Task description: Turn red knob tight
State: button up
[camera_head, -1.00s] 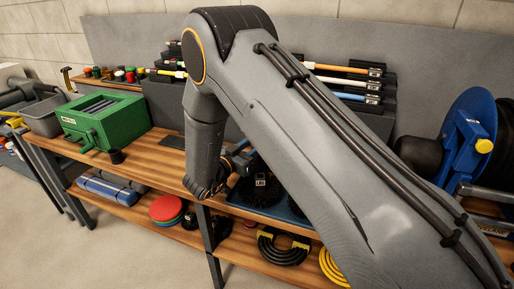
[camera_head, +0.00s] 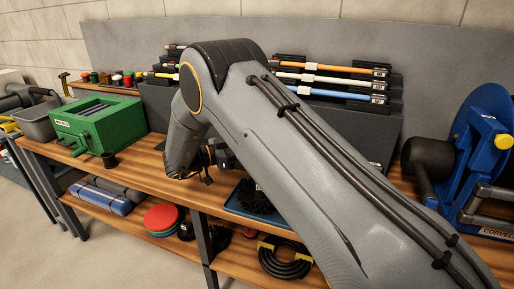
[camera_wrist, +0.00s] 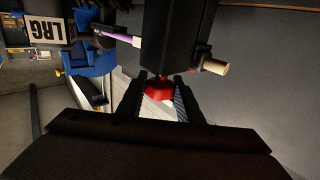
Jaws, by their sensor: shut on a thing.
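The red knob (camera_wrist: 158,90) shows in the middle of the wrist view, just under a dark block (camera_wrist: 178,40). My gripper (camera_wrist: 161,82) has one finger on each side of the knob and is shut on it. The fingers hide parts of the knob's sides. In the head view my arm covers the knob, and my fingertips cannot be made out there.
In the head view a green box (camera_head: 98,122), rods on racks (camera_head: 335,80) and a blue reel (camera_head: 485,130) line the wooden bench (camera_head: 140,165).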

jog(key=shift+r, duration=0.1)
jog(key=o, duration=1)
jog(key=shift+b+v, duration=1)
jog(key=shift+v, duration=2.9)
